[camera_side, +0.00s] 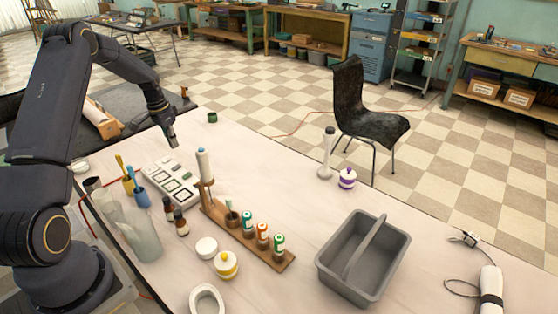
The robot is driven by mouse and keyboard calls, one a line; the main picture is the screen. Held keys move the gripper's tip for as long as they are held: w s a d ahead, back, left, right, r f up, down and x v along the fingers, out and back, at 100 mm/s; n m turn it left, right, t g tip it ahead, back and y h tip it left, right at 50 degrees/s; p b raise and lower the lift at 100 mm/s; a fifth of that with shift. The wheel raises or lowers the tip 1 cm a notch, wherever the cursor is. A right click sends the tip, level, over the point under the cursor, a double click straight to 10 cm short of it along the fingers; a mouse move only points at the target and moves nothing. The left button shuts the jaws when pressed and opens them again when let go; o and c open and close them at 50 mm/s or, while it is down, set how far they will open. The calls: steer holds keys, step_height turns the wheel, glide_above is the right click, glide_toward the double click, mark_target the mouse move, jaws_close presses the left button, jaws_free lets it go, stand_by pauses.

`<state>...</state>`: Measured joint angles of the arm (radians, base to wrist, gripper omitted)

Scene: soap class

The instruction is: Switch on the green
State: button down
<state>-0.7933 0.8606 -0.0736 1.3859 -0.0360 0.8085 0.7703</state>
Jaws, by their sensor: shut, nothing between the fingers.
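A pale panel (172,182) with several square switches lies on the table, left of the middle. Some squares look dark green and others grey or white; they are too small to tell which is lit or pressed. My gripper (172,143) points down at the panel's far edge, its fingers shut and empty. It appears to be above the table and apart from the switches, though the exact gap is hard to judge.
A wooden rack (215,212) with a tall white tube and small bottles stands right of the panel. Dark bottles (181,226), a glass vessel (140,240) and brush cups (141,198) crowd its near side. A grey caddy (330,262) stands right. The back middle of the table is mostly clear.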

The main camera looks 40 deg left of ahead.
mark_target(190, 173)
steer(key=shift+r, duration=0.45)
steer(key=shift+w+d, duration=0.1)
steer(key=shift+w, duration=0.5)
steer(key=f, duration=0.4)
steer(key=w+f, duration=0.1)
steer(key=f, duration=0.7)
steer(key=shift+w+f, duration=0.15)
steer(key=shift+w, duration=0.1)
steer(key=shift+w+f, duration=0.1)
steer(key=shift+f, duration=0.65)
